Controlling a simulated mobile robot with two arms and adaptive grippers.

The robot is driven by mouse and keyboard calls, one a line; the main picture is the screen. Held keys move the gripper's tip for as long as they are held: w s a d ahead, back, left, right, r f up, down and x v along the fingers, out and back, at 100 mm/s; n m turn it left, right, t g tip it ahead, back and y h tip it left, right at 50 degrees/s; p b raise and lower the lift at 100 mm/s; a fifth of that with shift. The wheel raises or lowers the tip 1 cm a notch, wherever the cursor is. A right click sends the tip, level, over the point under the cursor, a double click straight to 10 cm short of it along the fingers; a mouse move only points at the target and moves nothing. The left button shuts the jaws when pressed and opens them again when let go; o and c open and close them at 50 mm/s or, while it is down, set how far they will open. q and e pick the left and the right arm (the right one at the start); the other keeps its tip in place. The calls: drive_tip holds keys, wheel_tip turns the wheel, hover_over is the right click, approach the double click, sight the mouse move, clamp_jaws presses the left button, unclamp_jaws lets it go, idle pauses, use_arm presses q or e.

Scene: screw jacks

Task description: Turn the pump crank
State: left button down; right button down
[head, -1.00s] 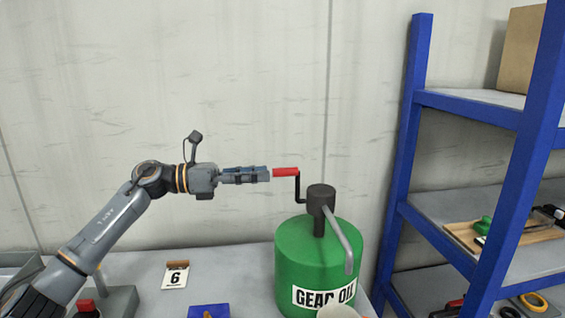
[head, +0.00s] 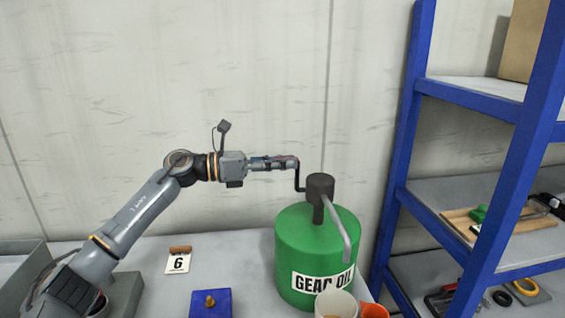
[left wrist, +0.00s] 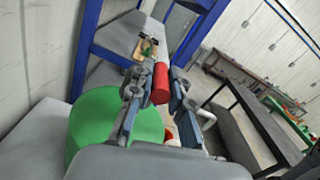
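The green gear oil drum (head: 317,250) stands on the bench in the head view, with a dark pump head (head: 320,187) and a grey spout (head: 338,230) on top. A black crank arm (head: 298,180) rises from the pump head's left side. Its red handle (left wrist: 161,83) points left and is mostly hidden by my fingers in the head view. My left gripper (head: 290,163) is around the handle from the left. In the left wrist view the handle lies between its open fingers (left wrist: 158,90), with a gap at the right finger. My right gripper is not in view.
A blue-framed shelf (head: 401,150) stands right of the drum. A white cup (head: 335,303) and an orange cup (head: 374,310) are in front of the drum.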

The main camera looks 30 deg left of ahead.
use_arm(q)
drive_tip(key=shift+w+a, duration=0.1)
idle(0.3)
drive_tip(key=shift+w+a+n+p, duration=0.25)
drive_tip(key=shift+n+p, duration=0.15)
drive_tip(key=shift+n, duration=0.3)
drive_tip(key=w+a+f+n+p, duration=0.2)
drive_tip(key=f+n, duration=0.2)
drive_tip(key=n, duration=0.5)
drive_tip(key=w+a+f+n+p, duration=0.1)
drive_tip(key=w+f+n+p, duration=0.2)
drive_tip(key=n, duration=0.6)
drive_tip(key=shift+a+f+n, duration=0.3)
drive_tip(key=shift+a+f, duration=0.1)
drive_tip(key=shift+f, duration=0.45)
